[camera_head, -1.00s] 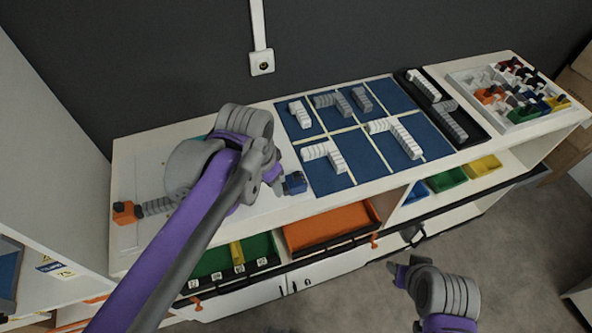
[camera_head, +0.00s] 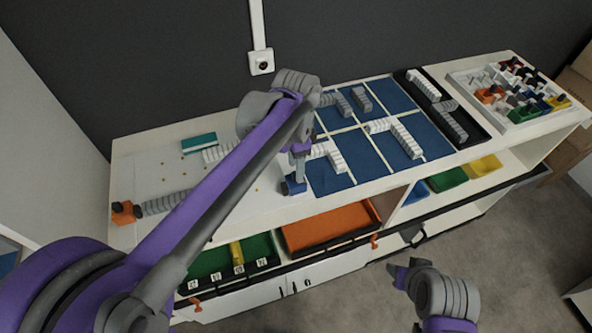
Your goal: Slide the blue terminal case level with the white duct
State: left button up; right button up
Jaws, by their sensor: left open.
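The blue terminal case (camera_head: 293,188) is a small dark blue block near the front edge of the white board on the shelf top. My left gripper (camera_head: 298,176) is open, pointing down just over it; I cannot tell whether the fingers touch it. The white duct (camera_head: 217,153), a ribbed white strip, lies on the board further back and left, next to a teal case (camera_head: 198,143). My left arm hides part of the duct and the board between. My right gripper (camera_head: 405,271) hangs in front of the shelf, away from the board; its jaw state is unclear.
An orange case (camera_head: 124,212) with a grey ribbed duct (camera_head: 165,203) is at the board's left. A blue gridded mat (camera_head: 330,180) with white and grey ducts lies close to the right of the blue case. A black tray (camera_head: 478,137) and a parts tray (camera_head: 458,82) stand further right.

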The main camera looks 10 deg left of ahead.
aim_at(293, 182)
pick_arm(q)
jog(key=shift+f, duration=1.15)
grip_shut()
dwell(0.6)
